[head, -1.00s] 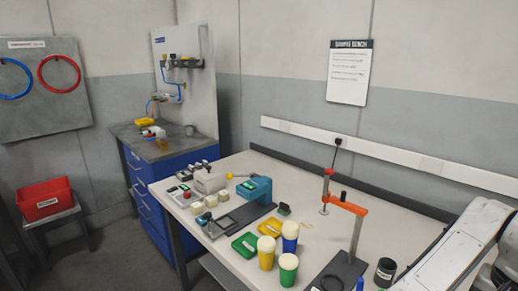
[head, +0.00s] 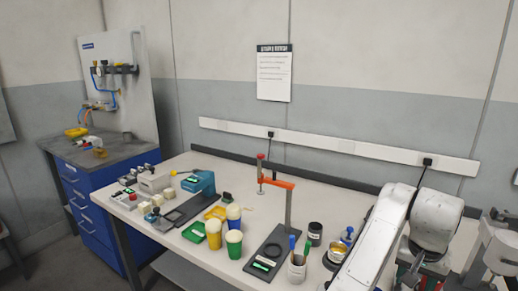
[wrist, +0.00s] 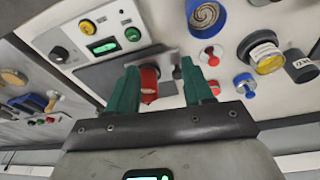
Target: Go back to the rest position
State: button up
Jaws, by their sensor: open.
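My gripper (wrist: 160,66) shows in the wrist view with its two green fingers spread apart. A red cylindrical part (wrist: 149,84) shows between the fingers, in front of a grey plate on the bench equipment; I cannot tell how far it is from them. Nothing is visibly clamped. In the head view my white arm reaches in from the lower right over the bench (head: 222,268). The gripper cannot be made out clearly there.
In the head view, an orange-armed stand (head: 289,208), green cup (head: 234,244), blue cup (head: 233,218), pen holder (head: 297,267) and black jar (head: 315,234) stand left of my arm. A control box (wrist: 103,37) shows in the wrist view. A blue cabinet (head: 95,215) stands at left.

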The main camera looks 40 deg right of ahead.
jog(key=w+a+f+n+t+h, duration=0.3)
jog(key=w+a+f+n+t, duration=0.15)
jog(key=w+a+n, duration=0.4)
jog(key=s+a+f+n+y, duration=0.2)
jog(key=a+f+n+y, duration=0.35)
jog(key=a, duration=1.05)
jog(key=s+a+f+n, duration=0.1)
jog(key=s+a+f, duration=0.3)
jog(key=a+f, duration=0.1)
jog(key=s+d+f+g, duration=0.1)
jog(key=s+f+g, duration=0.2)
jog(key=s+f, duration=0.2)
jog(key=s, duration=0.3)
jog(key=shift+s+d+f+g, duration=0.2)
jog(key=shift+s+d+g, duration=0.1)
jog(key=shift+d+g, duration=0.1)
